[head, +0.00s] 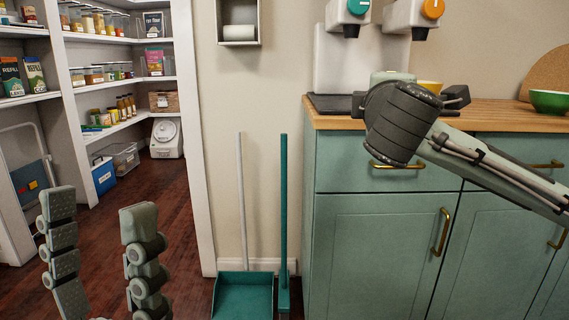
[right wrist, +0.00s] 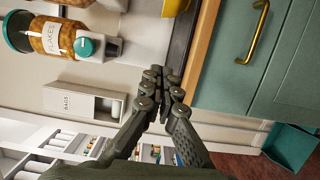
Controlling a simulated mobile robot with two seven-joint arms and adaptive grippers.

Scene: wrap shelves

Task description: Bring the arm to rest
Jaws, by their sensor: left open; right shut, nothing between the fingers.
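My left gripper (head: 99,208) stands at the lower left of the head view, its two fingers wide apart with nothing between them. My right arm reaches in from the right in the head view, its wrist in front of the counter's left part. Its fingers are mostly hidden behind the wrist there. In the right wrist view the right gripper (right wrist: 163,85) is shut and empty, its fingertips together in front of the counter edge.
A wooden counter (head: 481,114) on green cabinets (head: 377,230) holds a dispenser (head: 340,62), a yellow bowl (head: 430,86) and a green bowl (head: 549,101). A teal dustpan (head: 243,296) stands by the wall. Pantry shelves (head: 118,88) are at the left.

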